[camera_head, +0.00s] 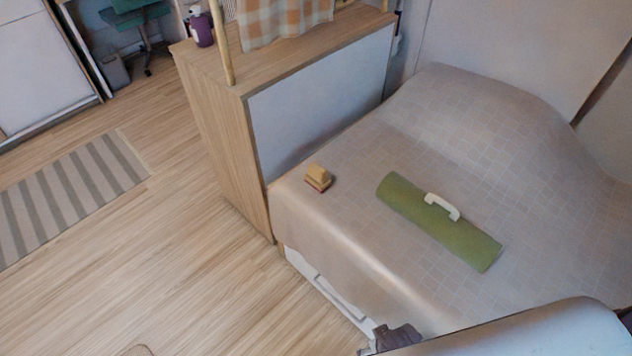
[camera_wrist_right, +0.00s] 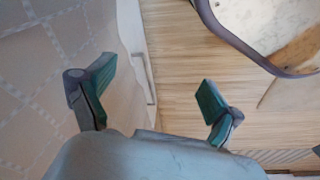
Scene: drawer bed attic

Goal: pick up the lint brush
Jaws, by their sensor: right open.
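A small tan block-shaped brush with a reddish underside, which looks like the lint brush (camera_head: 318,178), lies on the bed (camera_head: 350,235) near its left edge, close to the wooden cabinet. My right gripper (camera_head: 392,338) shows partly at the bottom of the head view, low by the bed's front edge and well apart from the brush. In the right wrist view my right gripper (camera_wrist_right: 155,92) is open and empty, its two green-padded fingers spread over the bed edge and floor. The brush is not in the wrist view. My left gripper is not in view.
A green roll (camera_head: 435,220) with a white handle (camera_head: 442,206) lies on the bed right of the brush. A wooden cabinet (camera_head: 225,150) with a pale side panel stands at the bed's end. A white drawer (camera_head: 325,287) is under the bed. The floor at left is clear around a striped rug (camera_head: 70,192).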

